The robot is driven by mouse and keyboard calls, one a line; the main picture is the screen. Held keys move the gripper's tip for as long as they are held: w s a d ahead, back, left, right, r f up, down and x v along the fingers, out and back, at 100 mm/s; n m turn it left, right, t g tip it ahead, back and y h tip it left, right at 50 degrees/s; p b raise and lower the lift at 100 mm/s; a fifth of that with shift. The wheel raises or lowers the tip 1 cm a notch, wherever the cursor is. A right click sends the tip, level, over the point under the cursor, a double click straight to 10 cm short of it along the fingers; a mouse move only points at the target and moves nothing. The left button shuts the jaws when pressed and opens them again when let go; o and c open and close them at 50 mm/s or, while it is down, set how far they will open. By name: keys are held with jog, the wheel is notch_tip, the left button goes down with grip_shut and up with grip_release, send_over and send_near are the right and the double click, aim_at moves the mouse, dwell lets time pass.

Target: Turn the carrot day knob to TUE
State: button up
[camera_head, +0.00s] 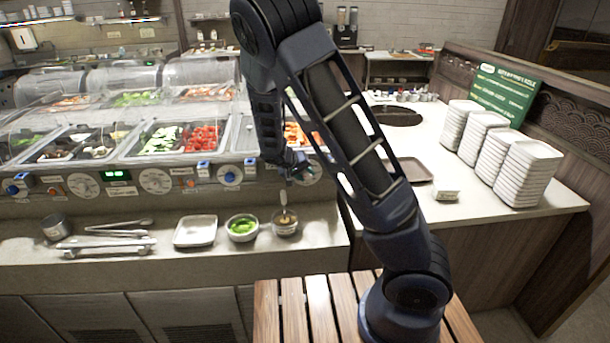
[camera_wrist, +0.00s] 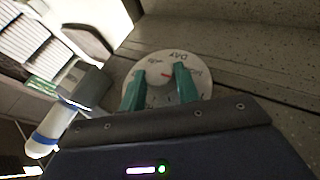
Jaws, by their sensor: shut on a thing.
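In the head view my gripper (camera_head: 300,176) is at the counter's front panel, below the orange carrot pan (camera_head: 296,135). My arm and gripper hide most of that dial there.
Other dials (camera_head: 155,181) and blue-and-white fittings (camera_head: 203,166) line the panel. On the ledge below stand a white tray (camera_head: 195,232), a bowl of green sauce (camera_head: 242,228), a small bowl with a spoon (camera_head: 285,223) and tongs (camera_head: 105,243). Plate stacks (camera_head: 525,175) stand at right.

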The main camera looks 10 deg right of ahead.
dwell(0.3)
jog(key=o, duration=1)
jog(key=shift+c, duration=0.2)
jog(key=v, duration=1)
jog(key=shift+a+r, duration=0.2)
jog(key=shift+r, duration=0.1)
jog(key=shift+s, duration=0.1)
